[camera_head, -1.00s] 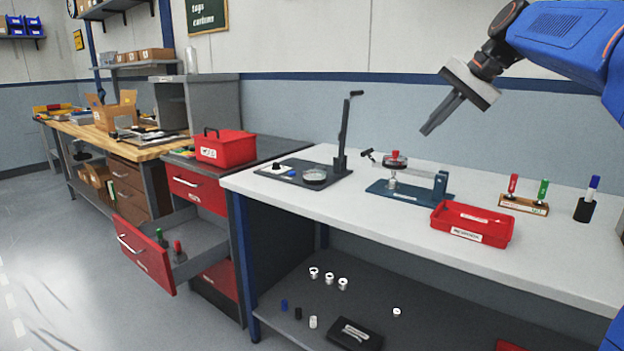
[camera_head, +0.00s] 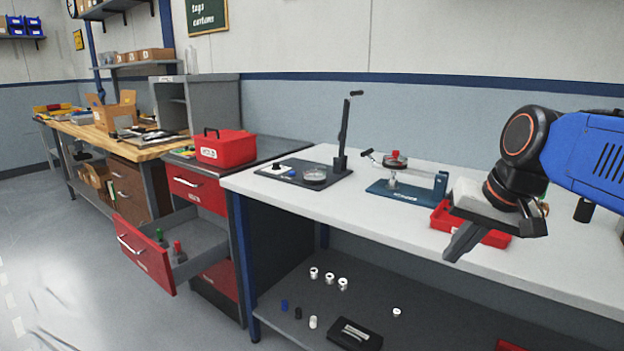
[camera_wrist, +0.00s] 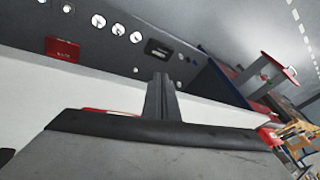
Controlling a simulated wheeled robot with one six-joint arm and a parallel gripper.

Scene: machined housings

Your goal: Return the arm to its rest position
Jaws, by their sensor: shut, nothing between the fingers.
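My gripper (camera_head: 462,243) is shut and empty in the head view, pointing down and to the left in front of the white bench's front edge. Behind it, the red tray (camera_head: 447,216) on the bench is partly hidden by the gripper and wrist. In the wrist view my shut fingers (camera_wrist: 161,92) stand out from the dark gripper body, with the bench top and lower shelf beyond them.
The white bench (camera_head: 345,207) carries a blue fixture (camera_head: 408,192) and a dark stand plate (camera_head: 300,173). The lower shelf (camera_head: 410,335) holds several small parts and a black box (camera_head: 355,334). An open red drawer (camera_head: 146,256) juts out at left.

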